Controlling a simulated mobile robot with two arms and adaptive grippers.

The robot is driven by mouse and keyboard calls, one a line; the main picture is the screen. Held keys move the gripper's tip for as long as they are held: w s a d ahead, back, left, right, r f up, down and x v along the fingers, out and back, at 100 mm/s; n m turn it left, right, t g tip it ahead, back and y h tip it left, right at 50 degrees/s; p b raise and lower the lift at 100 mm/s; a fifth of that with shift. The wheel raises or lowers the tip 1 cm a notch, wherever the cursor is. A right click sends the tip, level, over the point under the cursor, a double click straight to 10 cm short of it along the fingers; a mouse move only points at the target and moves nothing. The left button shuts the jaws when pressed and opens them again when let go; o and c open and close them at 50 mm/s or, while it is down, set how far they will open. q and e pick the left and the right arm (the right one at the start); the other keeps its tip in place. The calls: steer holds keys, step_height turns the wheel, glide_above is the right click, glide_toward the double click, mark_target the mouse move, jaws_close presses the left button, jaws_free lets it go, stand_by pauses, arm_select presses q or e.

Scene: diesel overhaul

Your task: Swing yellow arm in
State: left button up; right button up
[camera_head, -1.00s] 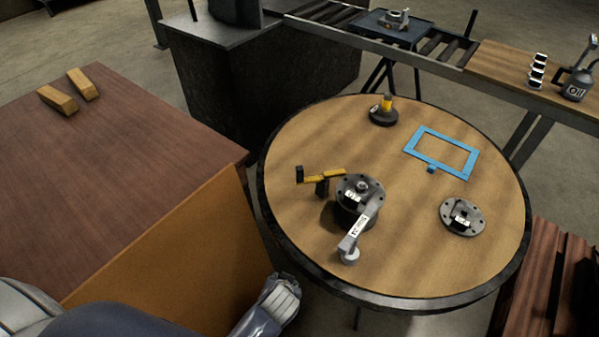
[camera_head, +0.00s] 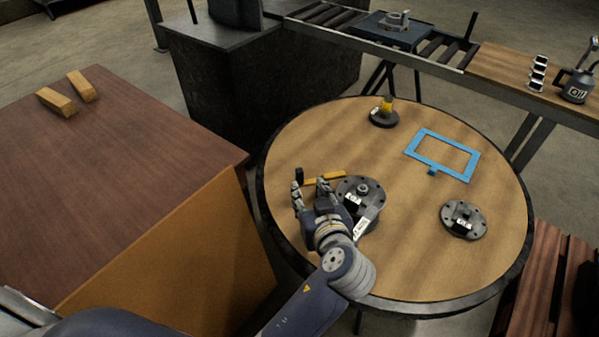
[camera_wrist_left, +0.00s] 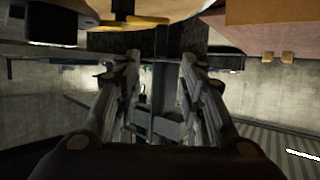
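The yellow arm (camera_head: 326,178) sticks out to the left from the round dark flanged unit (camera_head: 368,187) on the round table. Its black end piece (camera_head: 299,174) shows at the far left. My left gripper (camera_head: 310,184) is at the near side of the yellow arm, its two fingers apart, and it hides the lower black peg. In the left wrist view the fingers (camera_wrist_left: 157,62) stand open, with a dark block (camera_wrist_left: 150,40) and the yellow arm (camera_wrist_left: 130,21) just beyond the tips. I cannot tell whether they touch. My right gripper is not in view.
The round table (camera_head: 400,270) also bears a second flange (camera_head: 463,219), a blue frame (camera_head: 473,165) and a dark base with a yellow post (camera_head: 384,117). A brown cabinet (camera_head: 120,150) stands left.

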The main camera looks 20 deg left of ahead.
mark_target(300, 175)
arm_select(q)
steer(key=p+x, duration=0.1)
steer(key=x, duration=1)
steer(key=shift+w+a+f, duration=0.1)
steer(key=shift+w+f, duration=0.05)
steer(key=shift+f, duration=0.05)
jaws_close()
